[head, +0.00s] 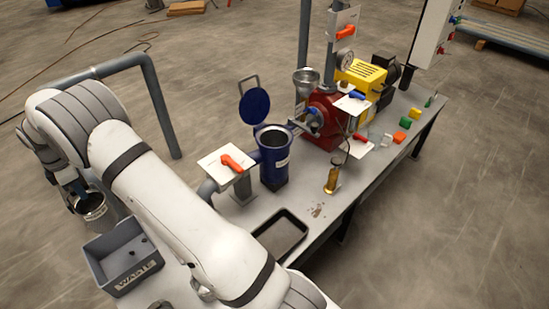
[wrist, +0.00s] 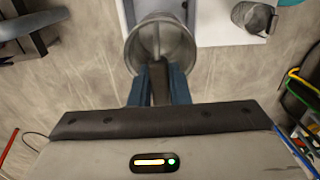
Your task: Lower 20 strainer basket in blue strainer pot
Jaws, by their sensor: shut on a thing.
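The strainer basket (head: 93,207) is a round grey metal cup. It hangs under my gripper (head: 80,190) at the far left, above and beside the grey bin. In the wrist view my gripper (wrist: 158,75) has its blue fingers shut at the basket (wrist: 158,48), whose open mouth and inner bar show. The exact grip point on its handle is partly hidden. The blue strainer pot (head: 273,166) stands upright on the bench with its mouth open. Its round blue lid (head: 254,105) is swung up behind it. The basket is well to the left of the pot.
A grey bin (head: 126,277) is below the basket. A white panel with an orange handle (head: 229,163) is beside the pot. A black tray (head: 282,236), brass cylinder (head: 332,180) and red pump (head: 325,122) are on the bench (head: 375,175). A grey pipe (head: 160,110) rises behind my arm.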

